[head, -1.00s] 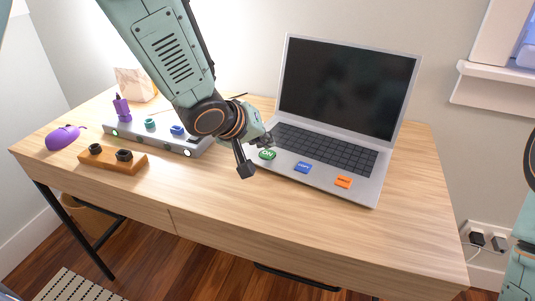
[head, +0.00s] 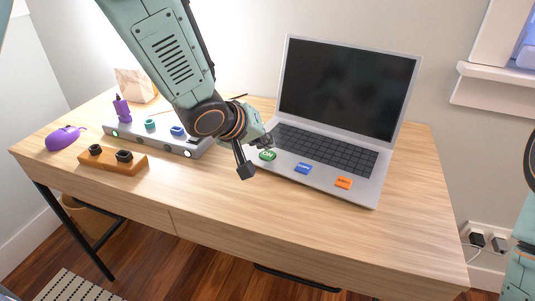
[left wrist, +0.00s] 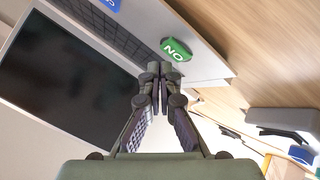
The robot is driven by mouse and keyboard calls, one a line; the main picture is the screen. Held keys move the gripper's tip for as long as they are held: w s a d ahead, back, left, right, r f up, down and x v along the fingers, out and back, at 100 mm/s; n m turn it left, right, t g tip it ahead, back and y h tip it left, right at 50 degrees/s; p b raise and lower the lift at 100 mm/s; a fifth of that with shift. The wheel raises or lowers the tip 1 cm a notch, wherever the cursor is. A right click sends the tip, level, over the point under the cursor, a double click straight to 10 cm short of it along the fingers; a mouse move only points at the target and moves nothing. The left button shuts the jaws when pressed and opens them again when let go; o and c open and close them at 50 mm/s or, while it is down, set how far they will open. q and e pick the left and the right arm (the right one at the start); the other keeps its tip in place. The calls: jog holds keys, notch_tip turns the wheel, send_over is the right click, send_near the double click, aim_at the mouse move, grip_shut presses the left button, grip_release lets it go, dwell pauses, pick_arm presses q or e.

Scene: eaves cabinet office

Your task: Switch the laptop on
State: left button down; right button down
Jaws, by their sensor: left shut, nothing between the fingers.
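The open laptop (head: 350,85) stands on the desk with a dark, blank screen. A green ON button (head: 267,155) sits at the left of its front deck, left of a blue button (head: 303,168) and an orange button (head: 343,182). My left gripper (head: 265,142) is shut and empty, just behind the green button. In the left wrist view the closed fingertips (left wrist: 160,69) are close to the green button (left wrist: 176,49), which reads ON. I cannot tell whether they touch it. My right gripper is not in view; only part of my right arm shows at the right edge.
Left of the laptop are a grey panel (head: 125,131) with knobs and lit buttons, an orange-brown block (head: 112,163) and a purple mouse (head: 63,138). A pale paper bag (head: 134,84) stands behind. The desk front (head: 220,210) is clear.

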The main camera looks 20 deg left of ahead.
aim_at(265, 156)
pick_arm(q)
jog(key=shift+f, duration=0.1)
jog(key=shift+f, duration=0.35)
jog(key=shift+f, duration=0.35)
dwell(0.6)
jog(key=shift+r, duration=0.1)
jog(key=shift+r+p, duration=0.7)
jog(key=shift+p, duration=0.45)
jog(key=shift+r, duration=0.1)
notch_tip(265, 156, up, 5)
jog(key=p, duration=0.6)
